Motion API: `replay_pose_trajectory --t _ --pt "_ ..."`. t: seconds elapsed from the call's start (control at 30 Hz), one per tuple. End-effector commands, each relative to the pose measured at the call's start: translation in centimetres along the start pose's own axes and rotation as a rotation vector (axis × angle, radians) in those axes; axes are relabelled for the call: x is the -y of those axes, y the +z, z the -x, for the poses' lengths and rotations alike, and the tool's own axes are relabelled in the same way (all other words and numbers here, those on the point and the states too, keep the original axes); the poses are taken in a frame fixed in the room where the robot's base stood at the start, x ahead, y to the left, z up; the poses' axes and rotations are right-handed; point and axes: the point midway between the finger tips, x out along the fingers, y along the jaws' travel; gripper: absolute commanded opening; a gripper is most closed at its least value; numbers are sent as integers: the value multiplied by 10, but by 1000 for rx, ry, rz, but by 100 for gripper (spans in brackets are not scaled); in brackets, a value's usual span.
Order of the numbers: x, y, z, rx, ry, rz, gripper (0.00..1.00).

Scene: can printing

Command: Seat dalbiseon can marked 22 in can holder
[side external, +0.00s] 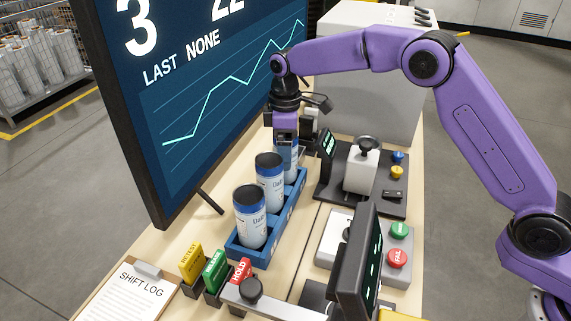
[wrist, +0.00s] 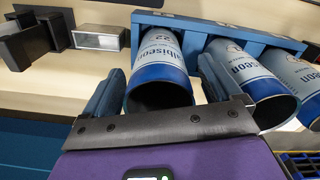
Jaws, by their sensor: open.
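The dalbiseon can marked 22 (wrist: 163,60) is white with blue bands and a dark top. It stands in the far end of a blue rack (side external: 245,252), and it also shows in the side view (side external: 289,160), partly hidden under my gripper. My gripper (side external: 286,130) is above that far end, pointing down. In the wrist view its open fingers (wrist: 157,85) lie on either side of the can marked 22; I cannot tell whether they touch it. I cannot tell for sure which fixture is the can holder.
Two similar cans (side external: 250,218) (side external: 269,180) stand nearer in the rack. A large screen (side external: 200,90) rises close on the left. A black-based fixture with a white block (side external: 361,170) stands right of the rack. Coloured signs (side external: 214,270) and a clipboard (side external: 135,295) are in front.

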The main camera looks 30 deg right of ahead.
Motion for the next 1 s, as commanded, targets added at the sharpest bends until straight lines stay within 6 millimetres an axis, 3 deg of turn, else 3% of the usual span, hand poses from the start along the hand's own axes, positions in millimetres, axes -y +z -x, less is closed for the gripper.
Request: replay_pose_trajectory --t 0.17,0.37,0.77,1.0 --pt "0 0 0 0 0 0 88" --pt "0 0 0 -1 0 0 23" --pt "0 0 3 -1 1 -1 22" --pt "-1 -1 36 -5 4 -1 21"
